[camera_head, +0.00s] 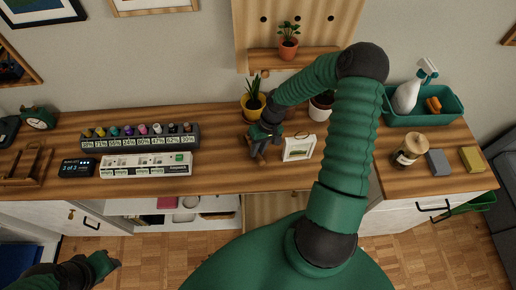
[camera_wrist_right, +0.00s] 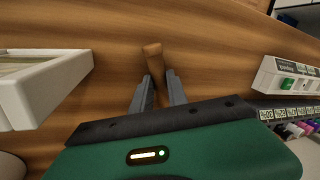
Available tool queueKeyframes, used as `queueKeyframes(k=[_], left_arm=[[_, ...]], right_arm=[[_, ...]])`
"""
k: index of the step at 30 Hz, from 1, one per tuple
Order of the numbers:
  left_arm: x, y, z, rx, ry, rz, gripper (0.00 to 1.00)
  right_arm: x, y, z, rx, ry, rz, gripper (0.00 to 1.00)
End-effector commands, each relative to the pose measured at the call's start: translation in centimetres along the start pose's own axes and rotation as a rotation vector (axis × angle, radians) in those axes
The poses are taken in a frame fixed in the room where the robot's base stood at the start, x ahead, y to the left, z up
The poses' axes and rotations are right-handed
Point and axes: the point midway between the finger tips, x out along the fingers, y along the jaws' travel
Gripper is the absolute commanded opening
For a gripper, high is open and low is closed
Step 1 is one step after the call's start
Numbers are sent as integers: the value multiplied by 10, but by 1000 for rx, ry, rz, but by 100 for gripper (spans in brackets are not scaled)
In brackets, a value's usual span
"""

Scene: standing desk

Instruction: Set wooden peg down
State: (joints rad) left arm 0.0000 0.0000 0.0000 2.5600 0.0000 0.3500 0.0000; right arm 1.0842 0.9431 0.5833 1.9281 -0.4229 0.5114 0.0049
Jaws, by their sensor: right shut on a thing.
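The wooden peg (camera_wrist_right: 153,52) is a small brown piece with a wider end, held between the two fingers of my right gripper (camera_wrist_right: 158,92) in the right wrist view. In the head view, my right gripper (camera_head: 259,150) is over the middle of the desk, and the peg (camera_head: 261,160) shows only as a small brown tip below it. I cannot tell whether the peg touches the desk top. My left gripper (camera_head: 112,264) is low at the left of the head view, away from the desk, and its fingers are too small and dark to read.
A white framed stand (camera_head: 299,148) is just right of my right gripper. A white labelled strip (camera_head: 146,165) and a rack of coloured bottles (camera_head: 140,136) stand to the left. Potted plants (camera_head: 254,105) are behind. The wooden desk (camera_head: 222,160) is bare between the strip and gripper.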

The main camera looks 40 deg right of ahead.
Motion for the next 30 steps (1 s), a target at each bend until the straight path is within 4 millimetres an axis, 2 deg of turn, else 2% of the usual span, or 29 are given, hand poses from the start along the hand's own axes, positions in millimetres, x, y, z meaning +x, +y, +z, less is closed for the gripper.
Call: queueKeyframes(k=[7, 8, 12, 23, 26, 30], left_arm=[[1, 0, 0, 0, 0, 0, 36], [1, 0, 0, 0, 0, 0, 36], [0, 0, 0, 0, 0, 0, 36], [0, 0, 0, 0, 0, 0, 36], [-1, 0, 0, 0, 0, 0, 36], [-2, 0, 0, 0, 0, 0, 36]], right_arm=[[2, 1, 0, -1, 2, 1, 0], [1, 1, 0, -1, 2, 1, 23], [0, 1, 0, -1, 2, 1, 41], [-6, 1, -1, -1, 4, 2, 41], [-22, 1, -1, 1, 6, 3, 41], [-59, 2, -1, 1, 8, 5, 41]])
